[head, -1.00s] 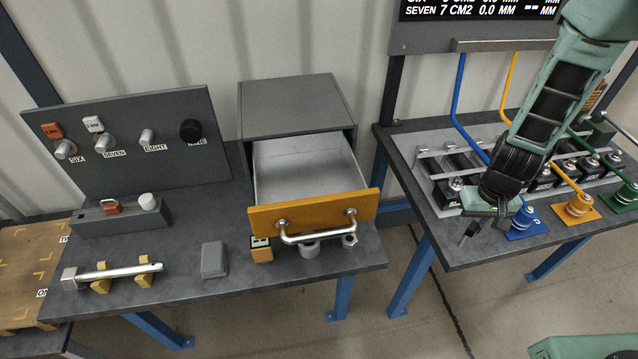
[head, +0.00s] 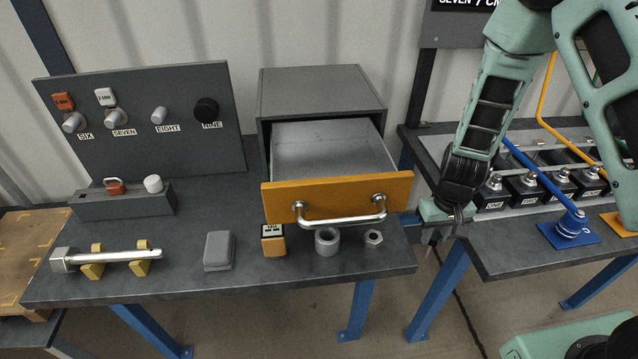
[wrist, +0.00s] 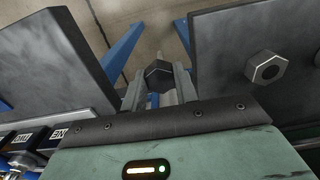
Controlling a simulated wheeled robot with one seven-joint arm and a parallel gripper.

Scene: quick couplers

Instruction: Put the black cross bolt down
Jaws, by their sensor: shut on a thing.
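My gripper (head: 437,236) is shut on a small dark piece, taken as the black cross bolt. In the wrist view its black six-sided end (wrist: 158,74) shows between the two fingers; no cross can be made out on it. In the head view the bolt is too small to tell clearly. My gripper hangs beside the right edge of the left bench (head: 190,281), over the gap between the two benches, with the bolt clear of both.
A grey drawer cabinet (head: 318,88) has its orange-fronted drawer (head: 340,196) pulled open and empty. A hex nut (head: 373,238), a grey ring (head: 327,242) and an orange block (head: 273,240) stand before it. The right bench (head: 510,250) carries black clamps and a blue coupler (head: 570,230).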

